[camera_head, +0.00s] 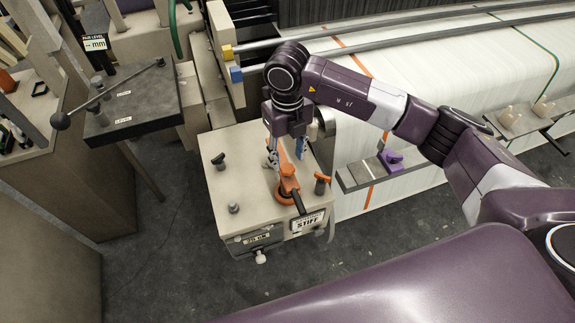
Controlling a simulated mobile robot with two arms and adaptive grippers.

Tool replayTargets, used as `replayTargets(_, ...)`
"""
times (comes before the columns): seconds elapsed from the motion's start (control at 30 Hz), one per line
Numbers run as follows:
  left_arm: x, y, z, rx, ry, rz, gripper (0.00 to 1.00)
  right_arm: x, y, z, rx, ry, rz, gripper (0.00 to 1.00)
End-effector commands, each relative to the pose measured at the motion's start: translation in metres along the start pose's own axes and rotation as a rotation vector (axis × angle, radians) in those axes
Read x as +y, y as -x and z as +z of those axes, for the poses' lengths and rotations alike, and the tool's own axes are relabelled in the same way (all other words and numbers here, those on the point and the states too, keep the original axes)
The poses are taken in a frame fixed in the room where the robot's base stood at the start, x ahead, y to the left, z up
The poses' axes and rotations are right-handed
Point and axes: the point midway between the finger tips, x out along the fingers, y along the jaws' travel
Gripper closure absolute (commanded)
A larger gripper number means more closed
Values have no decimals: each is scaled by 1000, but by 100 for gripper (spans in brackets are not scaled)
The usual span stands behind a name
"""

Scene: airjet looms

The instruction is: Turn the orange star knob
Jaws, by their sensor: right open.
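A large orange fitting (290,187) with a round base and a dark bar stands upright near the front right of the beige machine box (226,165). A smaller orange-topped dark knob (322,180) stands just to its right. I cannot make out a star shape on either one. My right gripper (283,160) points down from above, just over the large orange fitting. It is open, and its grey finger hangs close to the fitting's top left. I cannot tell whether it touches. The gripper and wrist hide part of the box top behind. My left gripper is out of view.
Black knobs (218,161) stand on the box, with a "STIFF" label (308,223) on its front. A dark panel with a long ball-ended lever (108,94) is at left. A loom with white warp (420,60) and a purple clip (390,159) lies right.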

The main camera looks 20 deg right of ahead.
Motion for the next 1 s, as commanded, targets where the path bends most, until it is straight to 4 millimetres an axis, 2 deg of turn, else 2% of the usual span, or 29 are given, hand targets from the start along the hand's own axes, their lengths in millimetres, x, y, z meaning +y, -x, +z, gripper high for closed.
replayTargets(0.03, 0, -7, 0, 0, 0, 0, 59, 0, -10, 0, 0, 0, 1, 59)
replayTargets(0.3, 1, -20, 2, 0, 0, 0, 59, 1, -42, 0, 1, 0, 1, 59)
replayTargets(0.9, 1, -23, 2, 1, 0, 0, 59, 1, -41, 0, -1, 1, 2, 59)
replayTargets(1.0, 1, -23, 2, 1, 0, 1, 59, 1, -41, 0, -1, 1, 2, 68)
